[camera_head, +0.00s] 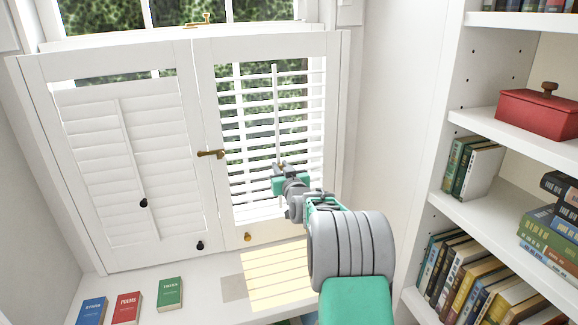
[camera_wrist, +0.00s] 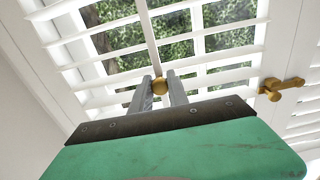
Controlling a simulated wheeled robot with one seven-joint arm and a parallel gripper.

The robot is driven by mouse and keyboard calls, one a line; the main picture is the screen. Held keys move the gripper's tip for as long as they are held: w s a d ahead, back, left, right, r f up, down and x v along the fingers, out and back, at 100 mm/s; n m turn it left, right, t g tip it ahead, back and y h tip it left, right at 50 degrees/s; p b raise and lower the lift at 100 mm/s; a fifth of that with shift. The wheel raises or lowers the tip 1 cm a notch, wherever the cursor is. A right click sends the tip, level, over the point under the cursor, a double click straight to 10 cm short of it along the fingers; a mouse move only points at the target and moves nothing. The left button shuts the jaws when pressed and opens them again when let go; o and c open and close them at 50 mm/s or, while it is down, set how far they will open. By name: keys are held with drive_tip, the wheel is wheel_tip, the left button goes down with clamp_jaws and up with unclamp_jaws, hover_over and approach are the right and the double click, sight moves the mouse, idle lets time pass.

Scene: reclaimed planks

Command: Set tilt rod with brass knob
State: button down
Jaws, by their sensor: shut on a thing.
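The right shutter panel has open slats and a white vertical tilt rod (camera_head: 276,110) down its middle. The rod also shows in the wrist view (camera_wrist: 148,35), with a round brass knob (camera_wrist: 160,86) on it. My gripper (camera_head: 281,168) is in front of this panel, and in the wrist view its two grey fingers (camera_wrist: 160,90) are shut on the brass knob, one on each side. The left panel's slats are closed; its tilt rod (camera_head: 130,150) carries a black knob (camera_head: 143,203).
A brass latch (camera_head: 211,154) sits between the panels. A small brass knob (camera_head: 248,237) and a black knob (camera_head: 200,245) are on the lower frames. Blue (camera_head: 91,312), red (camera_head: 127,308) and green (camera_head: 170,294) books lie on the sill. A bookshelf (camera_head: 480,210) with a red box (camera_head: 537,115) stands right.

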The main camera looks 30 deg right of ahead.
drive_tip(key=shift+d+r, duration=0.2)
wheel_tip(320, 180, down, 6)
drive_tip(key=b, duration=0.7)
drive_tip(key=shift+s+r, duration=0.1)
drive_tip(key=shift+r, duration=0.15)
drive_tip(key=c, duration=1.7)
unclamp_jaws()
drive_tip(key=shift+o, duration=1.3)
drive_tip(key=shift+s+d, duration=0.1)
drive_tip(key=shift+s, duration=0.05)
drive_tip(key=shift+o, duration=0.9)
drive_tip(key=shift+a+r, duration=0.1)
drive_tip(key=shift+a, duration=0.2)
